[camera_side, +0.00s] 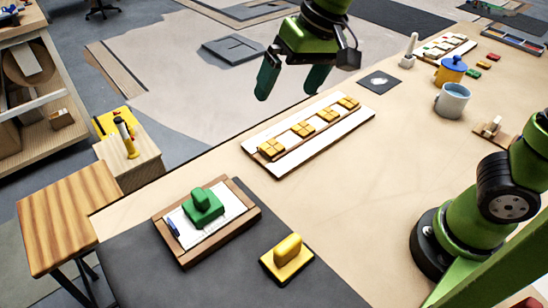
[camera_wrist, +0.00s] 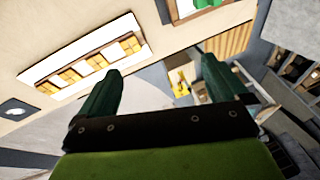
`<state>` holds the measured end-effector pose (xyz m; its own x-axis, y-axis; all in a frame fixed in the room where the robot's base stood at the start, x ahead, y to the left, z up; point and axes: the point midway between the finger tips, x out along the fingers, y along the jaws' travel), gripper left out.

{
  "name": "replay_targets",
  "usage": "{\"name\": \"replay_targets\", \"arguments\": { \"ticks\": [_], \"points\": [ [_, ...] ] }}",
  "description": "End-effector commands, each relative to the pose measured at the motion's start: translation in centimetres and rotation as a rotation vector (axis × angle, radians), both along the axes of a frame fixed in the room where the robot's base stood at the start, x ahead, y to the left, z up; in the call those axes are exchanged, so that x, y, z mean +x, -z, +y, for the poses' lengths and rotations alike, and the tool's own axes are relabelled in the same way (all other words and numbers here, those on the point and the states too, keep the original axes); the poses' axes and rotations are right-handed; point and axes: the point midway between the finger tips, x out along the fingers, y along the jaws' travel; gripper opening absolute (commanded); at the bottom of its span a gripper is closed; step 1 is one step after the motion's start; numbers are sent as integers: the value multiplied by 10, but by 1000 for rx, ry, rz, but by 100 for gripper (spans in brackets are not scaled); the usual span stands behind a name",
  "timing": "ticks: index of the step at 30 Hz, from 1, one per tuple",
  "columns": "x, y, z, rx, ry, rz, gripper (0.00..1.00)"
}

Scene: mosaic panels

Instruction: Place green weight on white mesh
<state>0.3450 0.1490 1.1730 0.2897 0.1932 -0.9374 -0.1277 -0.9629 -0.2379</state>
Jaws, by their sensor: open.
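The green weight (camera_side: 203,207) is a block with an upright grip. It stands on a white sheet in a brown-framed board (camera_side: 250,207) at the lower left. Its edge shows at the top of the wrist view (camera_wrist: 206,3). A white panel (camera_side: 277,167), perhaps the white mesh, lies mid-table under a row of yellow tile groups (camera_side: 327,115); it also shows in the wrist view (camera_wrist: 45,69). My gripper (camera_side: 291,88) is open and empty, in the air beyond the panel and away from the weight. Its fingers also show in the wrist view (camera_wrist: 160,72).
A yellow weight (camera_side: 287,257) stands on the dark mat (camera_side: 228,275) right of the board. A blue-lidded yellow pot (camera_side: 451,70), a pale mug (camera_side: 452,101) and another tiled panel (camera_side: 446,47) are at the back right. The table between is mostly clear.

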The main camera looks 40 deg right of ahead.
Motion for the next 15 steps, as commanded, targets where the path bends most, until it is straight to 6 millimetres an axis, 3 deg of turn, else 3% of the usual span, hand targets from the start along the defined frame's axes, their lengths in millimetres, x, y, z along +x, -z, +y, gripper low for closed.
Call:
{"name": "replay_targets", "arguments": {
  "ticks": [1, 6, 10, 15],
  "points": [
    [-15, -7, -26, 24, 34, -41, 100],
    [-64, -4, -80, 66, 117, -165, 100],
    [-91, 6, -103, 72, 168, -240, 100],
    [-108, 17, -116, 69, 201, -290, 100]
  ]
}}
